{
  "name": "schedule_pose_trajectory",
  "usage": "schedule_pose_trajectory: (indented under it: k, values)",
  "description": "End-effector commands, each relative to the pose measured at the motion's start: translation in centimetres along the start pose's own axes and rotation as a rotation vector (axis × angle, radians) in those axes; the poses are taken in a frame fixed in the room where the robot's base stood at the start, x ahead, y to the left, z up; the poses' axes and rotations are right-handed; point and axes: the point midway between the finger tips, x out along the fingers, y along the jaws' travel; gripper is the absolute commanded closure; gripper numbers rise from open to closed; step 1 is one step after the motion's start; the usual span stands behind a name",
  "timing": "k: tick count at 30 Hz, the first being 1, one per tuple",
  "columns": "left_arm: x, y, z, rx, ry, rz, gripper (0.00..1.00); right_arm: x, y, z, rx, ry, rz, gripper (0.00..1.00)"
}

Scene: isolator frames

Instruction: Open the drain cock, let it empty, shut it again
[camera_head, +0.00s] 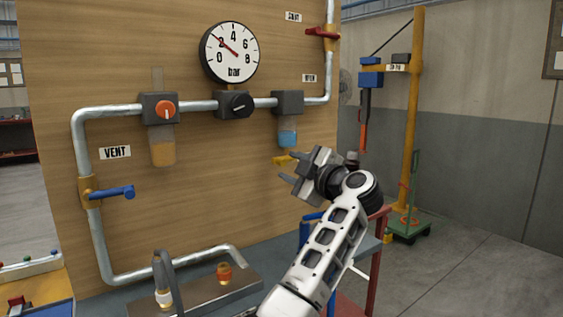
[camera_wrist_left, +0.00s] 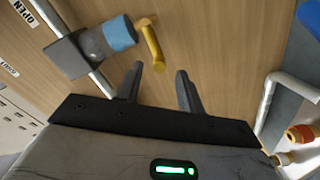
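The drain cock is a small yellow lever (camera_head: 284,160) under a clear bowl with blue liquid (camera_head: 288,138) on the pipe run. In the left wrist view the yellow lever (camera_wrist_left: 152,46) sticks out below the blue-filled bowl (camera_wrist_left: 119,34), angled across the pipe line. My left gripper (camera_head: 294,170) is just below and right of the lever in the head view. In the left wrist view the gripper (camera_wrist_left: 160,70) is open and empty, with the lever's end ahead of the gap between its fingers, apparently not touching. My right gripper is not in view.
A pressure gauge (camera_head: 230,52) has its needle near 2. An orange knob (camera_head: 165,110), a black knob (camera_head: 237,105), a blue vent lever (camera_head: 115,192) and a red lever (camera_head: 322,33) sit on the pipes. A metal tray (camera_head: 205,292) lies below; bare board surrounds the cock.

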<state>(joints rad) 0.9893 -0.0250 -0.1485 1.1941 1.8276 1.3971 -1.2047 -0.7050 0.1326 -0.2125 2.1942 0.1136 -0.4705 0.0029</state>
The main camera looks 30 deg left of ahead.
Motion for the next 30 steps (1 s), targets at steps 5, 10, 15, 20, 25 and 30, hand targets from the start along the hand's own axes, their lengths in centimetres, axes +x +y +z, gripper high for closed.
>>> schedule_pose_trajectory:
  k: [5, 10, 15, 20, 25, 30]
  values:
    - [3.1, 0.1, -0.1, 0.002, 0.003, 0.000, 0.62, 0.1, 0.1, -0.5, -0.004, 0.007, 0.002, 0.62]
    - [4.5, 0.0, 0.0, 0.000, 0.001, 0.001, 0.62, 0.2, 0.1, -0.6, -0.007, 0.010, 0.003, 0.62]
    - [4.8, 0.0, 0.0, 0.000, 0.000, 0.001, 0.62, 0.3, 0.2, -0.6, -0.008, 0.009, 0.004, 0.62]
    - [4.8, 0.0, 0.0, -0.001, 0.000, 0.001, 0.62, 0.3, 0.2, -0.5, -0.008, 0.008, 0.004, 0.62]
    - [4.8, 0.0, 0.0, 0.000, -0.001, 0.001, 0.97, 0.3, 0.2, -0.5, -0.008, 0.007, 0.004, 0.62]
    - [4.8, -0.1, 0.1, 0.002, -0.001, 0.000, 0.97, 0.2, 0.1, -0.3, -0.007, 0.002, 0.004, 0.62]
